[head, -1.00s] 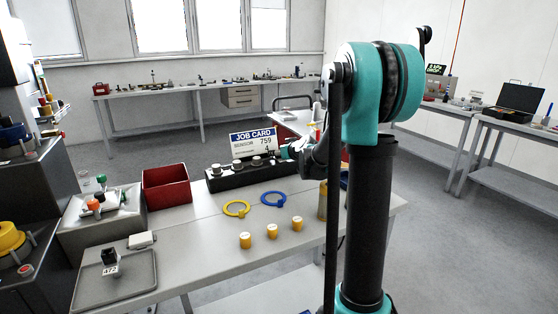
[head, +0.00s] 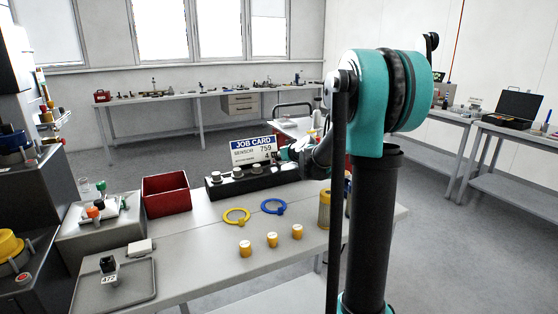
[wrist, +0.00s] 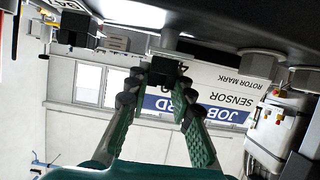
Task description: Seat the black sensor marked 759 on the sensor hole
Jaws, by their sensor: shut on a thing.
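My gripper (wrist: 160,84) is shut on a small black block, taken as the black sensor (wrist: 163,69). Its white marking is only partly seen and I cannot read it. In the head view my gripper (head: 284,154) is small, in front of the right part of the job card (head: 252,150), above the right end of a black rack (head: 216,188). The card reads SENSOR 759. Another black sensor (head: 108,265), marked 472, stands in a grey tray (head: 140,290) at the front left. I cannot make out the sensor hole in either view.
A red bin (head: 166,194) and a grey box (head: 75,235) stand left of the rack. Dark machine housings (head: 50,185) fill the left edge.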

